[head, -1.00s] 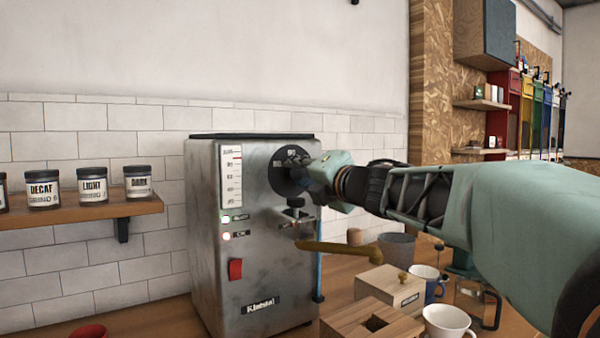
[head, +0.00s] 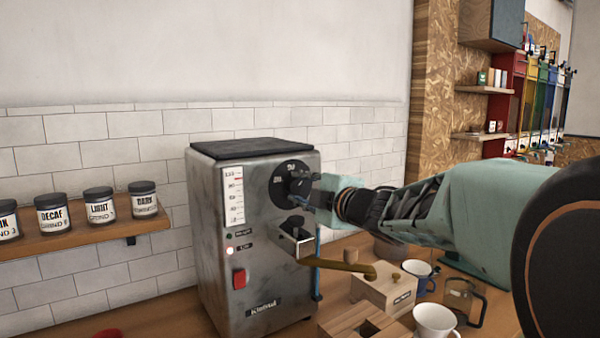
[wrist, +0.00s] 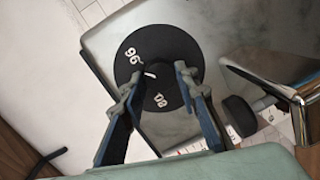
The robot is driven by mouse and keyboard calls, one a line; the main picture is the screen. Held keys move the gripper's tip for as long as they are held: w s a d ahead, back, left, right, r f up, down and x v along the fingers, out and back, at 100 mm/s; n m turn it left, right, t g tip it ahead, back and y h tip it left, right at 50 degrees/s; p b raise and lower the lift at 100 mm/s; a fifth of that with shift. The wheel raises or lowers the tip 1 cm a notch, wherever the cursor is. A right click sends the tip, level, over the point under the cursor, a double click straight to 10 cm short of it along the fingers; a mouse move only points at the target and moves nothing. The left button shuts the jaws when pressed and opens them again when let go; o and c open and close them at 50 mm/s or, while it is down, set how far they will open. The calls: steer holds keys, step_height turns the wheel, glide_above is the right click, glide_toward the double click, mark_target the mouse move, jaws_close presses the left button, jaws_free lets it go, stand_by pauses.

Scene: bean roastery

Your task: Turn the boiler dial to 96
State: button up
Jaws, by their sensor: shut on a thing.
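The boiler (head: 265,240) is a grey metal box with a black top. Its round black dial (head: 279,186) is on the front, partly hidden by my gripper (head: 308,190). In the wrist view the dial (wrist: 165,40) shows a white 96 at upper left and another number, upside down, below the centre. My gripper (wrist: 160,76) is shut on the dial's black centre knob, one finger on each side. A short white pointer mark (wrist: 150,74) on the knob slants toward the 96 side; its exact alignment is hard to tell.
A scale (head: 234,197), a small lit lamp (head: 230,251) and a red switch (head: 239,278) are on the boiler front. A chrome spout with a brown handle (head: 335,266) juts out below the dial. Wooden boxes (head: 385,291) and cups (head: 435,321) stand to the right.

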mark_target(292, 154)
steer(key=shift+r+m+p, duration=0.2)
steer(key=shift+m+p, duration=0.9)
steer(key=shift+p, duration=0.05)
steer(key=shift+f, duration=0.1)
steer(key=o, duration=1.1)
steer(key=shift+o, duration=0.2)
steer(key=shift+o, duration=1.4)
steer(key=shift+y, duration=0.3)
steer(key=r, duration=0.5)
steer(key=w+r, duration=0.1)
steer(key=r, duration=0.1)
steer(key=shift+a+r, duration=0.15)
steer(key=shift+a, duration=0.05)
steer(key=r, duration=0.1)
steer(key=s+r, duration=0.1)
steer(key=shift+s+d+r, duration=0.2)
steer(key=shift+s+r, duration=0.1)
steer(key=shift+r, duration=0.1)
steer(key=shift+c, duration=1.4)
steer(key=shift+w, duration=0.35)
